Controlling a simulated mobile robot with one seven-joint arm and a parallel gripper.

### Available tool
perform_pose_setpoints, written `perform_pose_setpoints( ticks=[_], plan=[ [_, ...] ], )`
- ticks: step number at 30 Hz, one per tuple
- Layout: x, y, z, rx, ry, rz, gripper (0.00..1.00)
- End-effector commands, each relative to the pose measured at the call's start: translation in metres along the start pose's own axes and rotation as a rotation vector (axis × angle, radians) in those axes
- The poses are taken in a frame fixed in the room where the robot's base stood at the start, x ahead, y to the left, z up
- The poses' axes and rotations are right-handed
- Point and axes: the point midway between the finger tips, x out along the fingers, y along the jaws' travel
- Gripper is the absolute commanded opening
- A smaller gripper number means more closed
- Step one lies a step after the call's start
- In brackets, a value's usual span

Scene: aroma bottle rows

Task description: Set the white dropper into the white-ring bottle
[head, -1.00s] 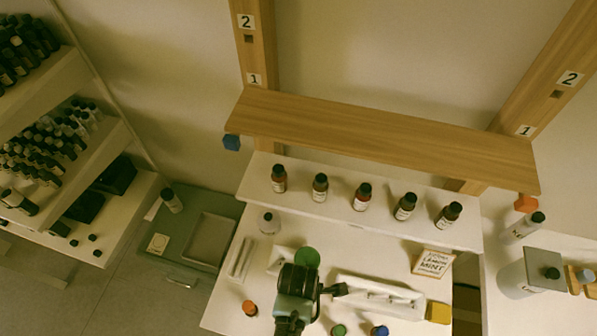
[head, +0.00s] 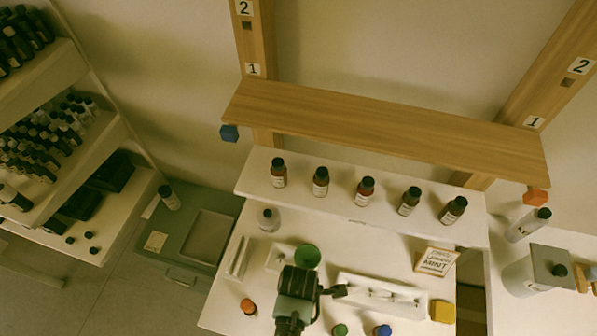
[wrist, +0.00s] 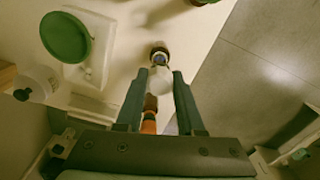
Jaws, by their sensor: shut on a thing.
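My gripper (wrist: 159,80) is shut on the white dropper (wrist: 160,84), whose pale bulb shows between the fingertips in the wrist view. Just beyond it is a small dark bottle with a pale rim (wrist: 159,48), which seems to be the white-ring bottle. I cannot tell whether the dropper's tip is above it or inside it. In the head view my gripper (head: 338,291) is over the front of the table, and my arm hides the dropper and that bottle.
An orange-topped bottle (head: 248,307), a green-topped one (head: 340,330) and a blue-topped one (head: 382,331) stand along the front. A green dish (head: 307,256), a white tray (head: 350,283) and a yellow block (head: 442,311) are close. Several amber bottles line the white shelf (head: 340,209) behind.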

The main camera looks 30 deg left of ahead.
Motion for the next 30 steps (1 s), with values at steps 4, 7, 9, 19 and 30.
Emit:
perform_pose_setpoints(
  ticks=[4,7,9,19,30],
  plan=[
    [0.004,0.000,0.000,0.000,0.000,0.000,0.24],
    [0.004,0.000,0.000,0.000,0.000,0.000,0.24],
    [0.004,0.000,0.000,0.000,0.000,0.001,0.24],
    [0.009,0.000,0.000,0.000,0.000,0.000,0.24],
    [0.022,0.001,0.000,0.000,0.000,0.001,0.24]
  ],
)
